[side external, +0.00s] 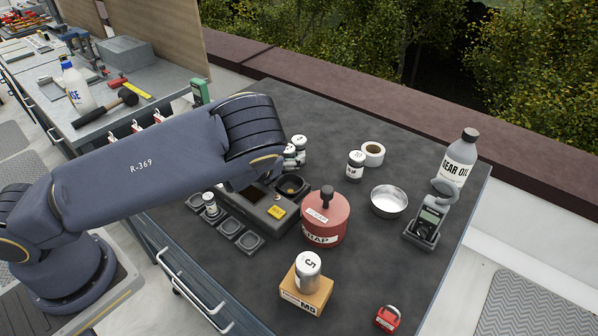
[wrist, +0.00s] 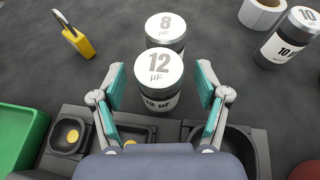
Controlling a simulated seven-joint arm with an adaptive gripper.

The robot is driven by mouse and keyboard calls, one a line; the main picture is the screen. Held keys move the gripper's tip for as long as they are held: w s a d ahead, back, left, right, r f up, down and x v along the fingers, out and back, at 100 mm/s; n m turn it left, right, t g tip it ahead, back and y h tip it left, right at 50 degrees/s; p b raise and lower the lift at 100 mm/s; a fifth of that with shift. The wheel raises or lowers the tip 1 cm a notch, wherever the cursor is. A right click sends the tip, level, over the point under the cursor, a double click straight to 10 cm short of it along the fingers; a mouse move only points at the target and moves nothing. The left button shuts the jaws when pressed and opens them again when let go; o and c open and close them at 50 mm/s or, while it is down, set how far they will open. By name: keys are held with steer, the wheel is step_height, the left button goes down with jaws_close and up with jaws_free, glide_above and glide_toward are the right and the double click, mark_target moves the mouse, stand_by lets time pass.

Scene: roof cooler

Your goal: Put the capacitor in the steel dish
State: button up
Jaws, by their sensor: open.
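Several silver-topped capacitors stand on the dark bench. In the wrist view, the 12 µF capacitor (wrist: 159,72) stands upright between the fingers of my gripper (wrist: 160,80), which is open with gaps visible on both sides. The 8 µF capacitor (wrist: 165,28) stands just behind it. The 10 µF capacitor (wrist: 287,40) is at the upper right and also shows in the side view (side external: 355,166). The steel dish (side external: 389,201) is empty, right of the red scrap can. A capacitor marked 5 (side external: 308,272) stands on a box. In the side view my arm hides my gripper.
The red scrap can (side external: 325,222) stands between the tester (side external: 265,212) and the steel dish. A meter on a stand (side external: 428,222) and a gear oil bottle (side external: 460,158) are right of the dish. A tape roll (side external: 373,154) lies behind the 10 µF capacitor. A yellow padlock (wrist: 75,37) lies at left.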

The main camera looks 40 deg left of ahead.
steer(key=shift+w+f, duration=0.1)
steer(key=shift+w, duration=0.15)
jaws_close()
steer(key=shift+h, duration=0.3)
steer(key=r, duration=0.6)
steer(key=d+r, duration=0.1)
steer(key=r, duration=0.2)
steer(key=shift+w+r, duration=0.15)
steer(key=shift+r, duration=0.25)
steer(key=w+d+m+g+h, duration=0.1)
steer(key=w+d+m+h, duration=0.15)
steer(key=d, duration=0.45)
steer(key=w+d+m+h, duration=0.1)
steer(key=d+m+h, duration=0.3)
steer(key=d, duration=0.2)
steer(key=m+g+h, duration=0.5)
steer(key=m+h, duration=0.2)
glide_above(386, 206)
step_height(386, 206, down, 5)
steer(key=shift+f, duration=1.8)
